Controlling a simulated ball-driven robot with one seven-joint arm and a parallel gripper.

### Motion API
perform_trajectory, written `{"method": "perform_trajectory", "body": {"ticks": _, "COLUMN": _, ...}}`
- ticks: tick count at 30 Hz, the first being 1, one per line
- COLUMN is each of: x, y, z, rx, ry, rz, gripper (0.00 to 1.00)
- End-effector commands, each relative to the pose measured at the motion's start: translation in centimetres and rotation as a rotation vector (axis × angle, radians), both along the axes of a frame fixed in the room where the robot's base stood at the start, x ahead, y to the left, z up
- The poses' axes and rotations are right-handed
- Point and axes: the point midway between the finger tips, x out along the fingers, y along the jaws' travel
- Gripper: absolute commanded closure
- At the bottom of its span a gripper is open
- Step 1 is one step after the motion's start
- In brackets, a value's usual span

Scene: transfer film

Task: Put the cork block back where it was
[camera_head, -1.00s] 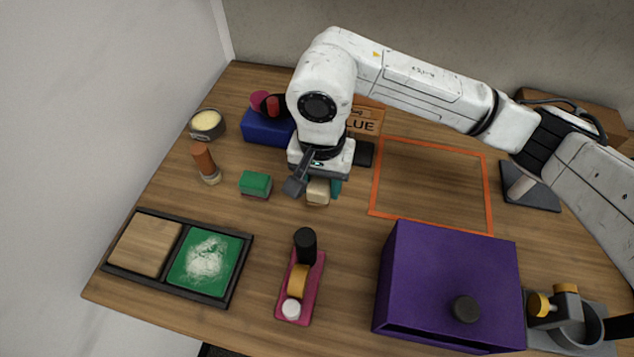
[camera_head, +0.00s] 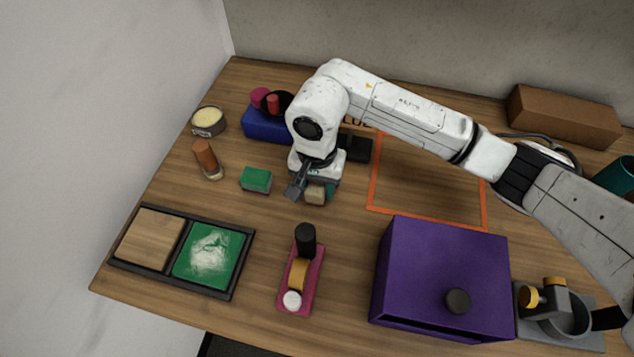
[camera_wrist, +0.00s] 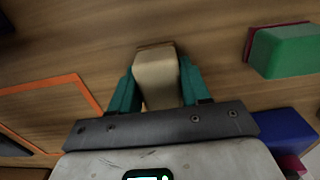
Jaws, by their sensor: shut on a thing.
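The cork block (camera_head: 315,195) is a small tan block below my white wrist in the head view. In the wrist view the cork block (camera_wrist: 157,77) sits between the two teal fingers of my gripper (camera_wrist: 158,88). My gripper (camera_head: 316,191) is shut on it, with a finger against each side. The block is over or on the wooden table; whether it touches the wood I cannot tell. Its back side is hidden by the gripper in the head view.
A green block (camera_head: 256,180) lies left of my gripper. A pink rack (camera_head: 301,279) and purple box (camera_head: 440,278) stand in front. An orange outlined square (camera_head: 428,217) is to the right. A blue box (camera_head: 267,124) is behind. Bare table lies between gripper and rack.

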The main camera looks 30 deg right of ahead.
Motion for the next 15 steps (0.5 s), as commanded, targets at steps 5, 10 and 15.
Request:
{"method": "perform_trajectory", "body": {"ticks": 5, "x": 0.01, "y": 0.02, "z": -0.21, "rx": 0.000, "ry": 0.000, "rz": 0.001, "gripper": 0.47}}
{"method": "perform_trajectory", "body": {"ticks": 10, "x": -0.01, "y": 0.02, "z": -0.20, "rx": 0.000, "ry": 0.000, "rz": 0.000, "gripper": 0.30}}
{"method": "perform_trajectory", "body": {"ticks": 15, "x": -0.01, "y": 0.02, "z": -0.20, "rx": 0.000, "ry": 0.000, "rz": 0.000, "gripper": 0.28}}
